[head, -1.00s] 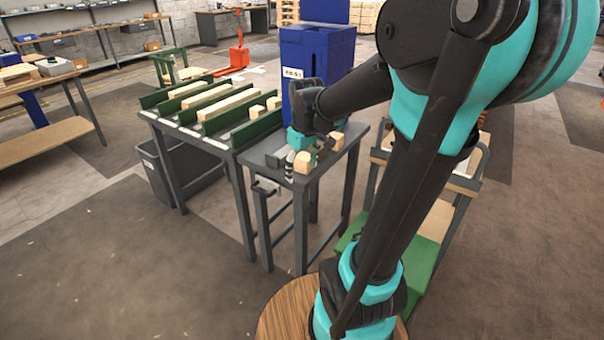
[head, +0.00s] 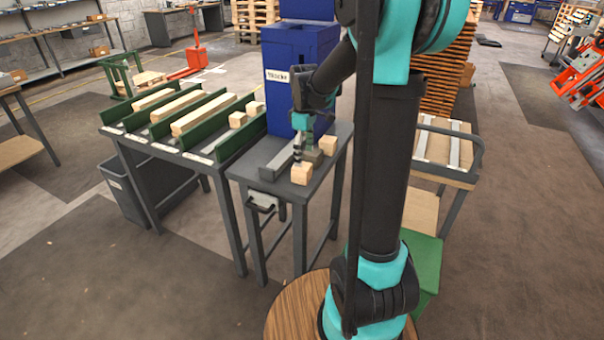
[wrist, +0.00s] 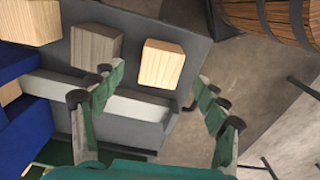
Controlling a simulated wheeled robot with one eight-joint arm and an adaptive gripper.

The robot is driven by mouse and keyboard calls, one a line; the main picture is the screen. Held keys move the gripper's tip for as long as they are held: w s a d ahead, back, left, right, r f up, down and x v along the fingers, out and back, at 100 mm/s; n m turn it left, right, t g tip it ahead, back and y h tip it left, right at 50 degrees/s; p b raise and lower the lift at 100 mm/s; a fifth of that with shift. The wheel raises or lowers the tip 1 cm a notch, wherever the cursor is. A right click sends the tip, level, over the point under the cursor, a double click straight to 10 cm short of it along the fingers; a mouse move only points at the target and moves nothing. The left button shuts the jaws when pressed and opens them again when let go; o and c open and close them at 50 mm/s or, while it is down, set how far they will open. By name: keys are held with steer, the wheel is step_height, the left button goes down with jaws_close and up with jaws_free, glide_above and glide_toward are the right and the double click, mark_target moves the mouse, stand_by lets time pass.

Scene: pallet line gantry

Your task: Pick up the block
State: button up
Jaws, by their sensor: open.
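Three blocks stand on a small dark grey table (head: 262,186). A pale wooden block (head: 301,174) is at the near end, a greyer block (head: 313,156) is in the middle, and another pale block (head: 328,144) is behind. In the wrist view the nearest pale block (wrist: 162,64) shows between and just beyond the fingertips, with the greyer block (wrist: 95,43) to its left and the third block (wrist: 33,20) at the upper left corner. My gripper (wrist: 158,76) is open and empty, pointing down over the table (head: 298,152). I cannot tell its exact height.
A grey bar (head: 277,163) lies on the table beside the blocks. A tall blue bin (head: 290,80) stands behind. A table with green dividers (head: 240,137) and wooden pieces is at left. A wooden barrel (wrist: 270,15) shows at upper right of the wrist view.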

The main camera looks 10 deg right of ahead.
mark_target(302, 169)
steer(key=shift+w+a+f, duration=0.1)
steer(key=shift+a+f, duration=0.1)
steer(key=shift+f, duration=1.55)
steer(key=shift+a+f, duration=0.2)
steer(key=shift+f, duration=1.5)
steer(key=c, duration=1.3)
steer(key=shift+r, duration=0.1)
step_height(302, 169, up, 20)
steer(key=shift+f, duration=0.1)
